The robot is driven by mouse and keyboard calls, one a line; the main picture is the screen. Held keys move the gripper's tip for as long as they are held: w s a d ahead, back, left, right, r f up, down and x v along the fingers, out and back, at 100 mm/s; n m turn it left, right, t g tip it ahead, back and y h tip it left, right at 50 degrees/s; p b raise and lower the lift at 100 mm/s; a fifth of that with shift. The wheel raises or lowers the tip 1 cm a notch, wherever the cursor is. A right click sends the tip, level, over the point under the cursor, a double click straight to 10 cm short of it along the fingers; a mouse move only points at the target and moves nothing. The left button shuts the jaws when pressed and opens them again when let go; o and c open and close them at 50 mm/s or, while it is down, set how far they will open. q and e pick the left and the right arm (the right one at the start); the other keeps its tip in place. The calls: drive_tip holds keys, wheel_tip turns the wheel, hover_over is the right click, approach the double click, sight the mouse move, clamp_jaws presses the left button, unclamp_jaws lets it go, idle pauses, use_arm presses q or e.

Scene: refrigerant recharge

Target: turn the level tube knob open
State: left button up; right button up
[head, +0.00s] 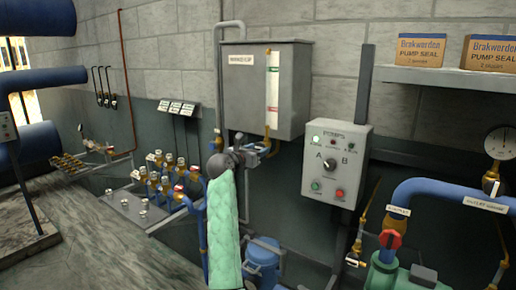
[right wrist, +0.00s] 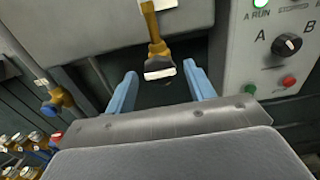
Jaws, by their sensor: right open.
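The level tube (head: 272,82) is a clear upright gauge with a green and red scale on the grey tank's front. Its knob (right wrist: 160,70) is a small pale-faced handle below a brass fitting (right wrist: 156,35) in the right wrist view. My right gripper (right wrist: 160,76) is open, with one blue finger on each side of the knob and a gap to both. In the head view my right gripper (head: 256,150) is just under the tank, near the tube's brass lower end, and partly hides the knob. My left gripper is not in view.
The grey tank (head: 245,100) hangs on the wall above my gripper. A pump control box (head: 335,160) with a selector and lit buttons is close on the right. Brass valves (head: 170,175) stand to the left. A blue canister (head: 262,262) is below.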

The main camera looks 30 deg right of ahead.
drive_tip(key=shift+w+d, duration=0.1)
drive_tip(key=shift+d, duration=0.1)
drive_tip(key=shift+c, duration=0.6)
drive_tip(key=c, duration=0.7)
drive_tip(key=shift+c, duration=0.7)
drive_tip(key=shift+r+n+p, duration=0.15)
drive_tip(key=shift+n+p, duration=0.25)
drive_tip(key=shift+p, duration=0.2)
drive_tip(key=shift+n+p, duration=1.6)
drive_tip(key=shift+p, duration=0.5)
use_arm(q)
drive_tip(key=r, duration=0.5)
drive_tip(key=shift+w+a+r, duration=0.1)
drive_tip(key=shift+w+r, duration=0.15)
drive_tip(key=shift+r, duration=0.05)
use_arm(e)
drive_tip(key=shift+n, duration=0.3)
drive_tip(key=shift+f, duration=0.2)
